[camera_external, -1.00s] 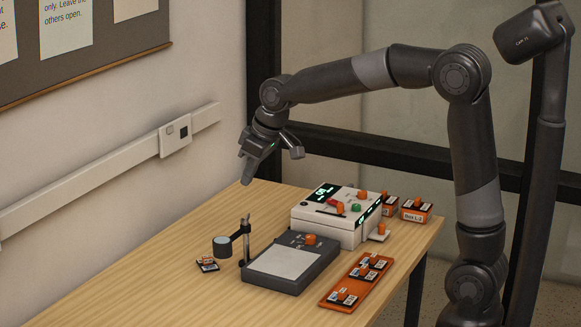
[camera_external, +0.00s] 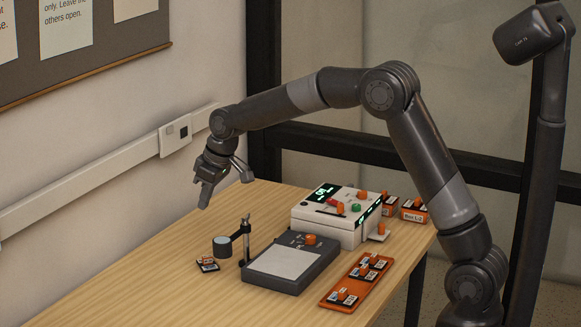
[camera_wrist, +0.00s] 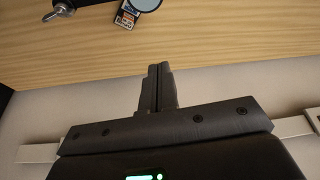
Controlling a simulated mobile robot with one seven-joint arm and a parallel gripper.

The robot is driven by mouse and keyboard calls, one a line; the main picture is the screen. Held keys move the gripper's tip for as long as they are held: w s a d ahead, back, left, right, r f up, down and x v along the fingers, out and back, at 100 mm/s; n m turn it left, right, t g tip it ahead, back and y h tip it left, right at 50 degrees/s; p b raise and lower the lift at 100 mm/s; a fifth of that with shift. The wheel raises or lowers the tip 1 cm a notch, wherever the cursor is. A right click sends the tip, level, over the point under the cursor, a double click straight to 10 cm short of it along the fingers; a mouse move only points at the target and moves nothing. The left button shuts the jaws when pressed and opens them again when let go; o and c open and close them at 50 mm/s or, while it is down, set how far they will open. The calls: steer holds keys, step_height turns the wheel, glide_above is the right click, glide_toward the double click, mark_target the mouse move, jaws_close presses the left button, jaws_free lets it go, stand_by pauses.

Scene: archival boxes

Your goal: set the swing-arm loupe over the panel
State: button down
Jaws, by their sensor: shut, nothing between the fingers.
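The swing-arm loupe (camera_external: 223,246) is a round lens in a black rim on a short dark arm from an upright post (camera_external: 246,240). Its lens hangs left of the panel, over the bare table side. The panel (camera_external: 290,262) is a pale rectangle on a dark grey box with an orange knob. My gripper (camera_external: 204,203) is shut and empty, above the table, behind and left of the loupe. In the wrist view the shut fingers (camera_wrist: 158,70) point toward the table, and the loupe lens (camera_wrist: 146,4) is cut off at the top edge.
A small labelled card-like item (camera_external: 207,264) lies under the loupe. A white box with a green display (camera_external: 335,215) stands behind the panel. An orange tray (camera_external: 352,285) with several small labelled pieces lies to the right. Orange boxes (camera_external: 414,211) stand behind. The front-left table is clear.

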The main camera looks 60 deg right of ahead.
mark_target(233, 239)
step_height(233, 239, down, 10)
steer(key=shift+s+r, duration=0.25)
steer(key=shift+s, duration=0.1)
stand_by(0.5)
steer(key=shift+s, duration=0.15)
